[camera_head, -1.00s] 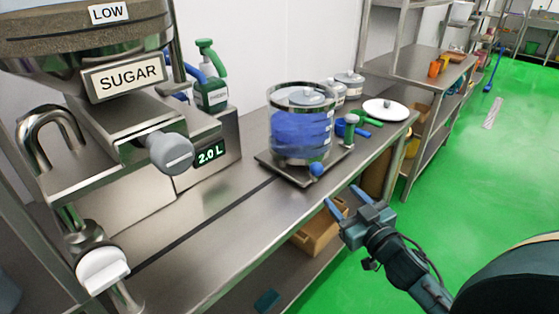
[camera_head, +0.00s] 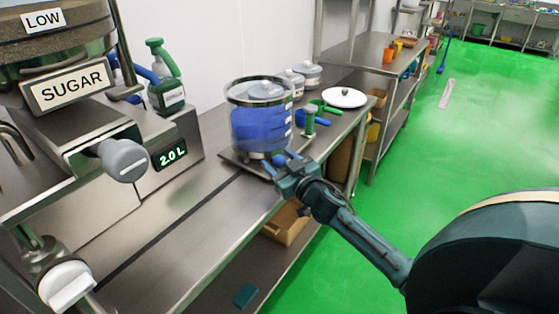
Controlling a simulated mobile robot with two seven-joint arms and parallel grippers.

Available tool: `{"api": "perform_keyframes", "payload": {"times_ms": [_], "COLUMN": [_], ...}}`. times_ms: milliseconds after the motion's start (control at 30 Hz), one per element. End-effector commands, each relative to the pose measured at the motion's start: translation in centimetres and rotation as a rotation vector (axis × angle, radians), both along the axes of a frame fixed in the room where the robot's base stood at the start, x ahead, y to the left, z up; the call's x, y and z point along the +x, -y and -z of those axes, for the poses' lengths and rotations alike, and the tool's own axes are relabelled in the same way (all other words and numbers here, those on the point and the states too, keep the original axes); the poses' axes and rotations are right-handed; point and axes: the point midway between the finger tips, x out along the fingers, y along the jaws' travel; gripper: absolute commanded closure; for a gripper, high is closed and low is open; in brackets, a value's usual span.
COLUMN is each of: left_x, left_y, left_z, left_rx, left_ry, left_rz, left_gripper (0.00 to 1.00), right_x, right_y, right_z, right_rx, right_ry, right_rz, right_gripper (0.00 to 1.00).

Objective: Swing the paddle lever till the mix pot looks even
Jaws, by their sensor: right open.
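The mix pot (camera_head: 258,128) is a clear round vessel with a metal rim and blue contents, standing on a flat metal base on the steel counter. The blue looks slightly banded; I cannot tell whether it is even. A small blue knob (camera_head: 279,160) shows low at the pot's front. I cannot tell which of these is the paddle lever. My right gripper (camera_head: 279,163) is open, its fingertips at the blue knob; contact is unclear. My left gripper is out of view.
The sugar hopper (camera_head: 72,88) and its 2.0 L display (camera_head: 172,156) stand at the left. Lidded jars (camera_head: 306,73) and a white plate (camera_head: 344,97) are behind the pot. The front counter is clear.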

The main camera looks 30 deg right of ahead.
Motion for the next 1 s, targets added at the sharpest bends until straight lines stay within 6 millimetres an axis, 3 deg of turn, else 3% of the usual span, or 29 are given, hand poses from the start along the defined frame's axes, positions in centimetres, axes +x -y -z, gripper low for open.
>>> {"api": "perform_keyframes", "payload": {"times_ms": [267,900,1000], "left_x": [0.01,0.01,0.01], "left_y": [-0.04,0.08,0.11], "left_z": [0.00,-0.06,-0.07], "left_rx": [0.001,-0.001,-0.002], "left_ry": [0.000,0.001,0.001], "left_rz": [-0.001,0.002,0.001], "left_gripper": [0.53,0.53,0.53], "right_x": [0.10,0.07,0.06], "right_y": [-0.02,-0.02,-0.02], "right_z": [-0.01,-0.01,-0.01], "right_rx": [0.000,0.000,0.000], "right_ry": [0.001,0.001,0.001], "right_rz": [0.000,0.000,0.000], "right_gripper": [0.47,0.99,1.00]}}
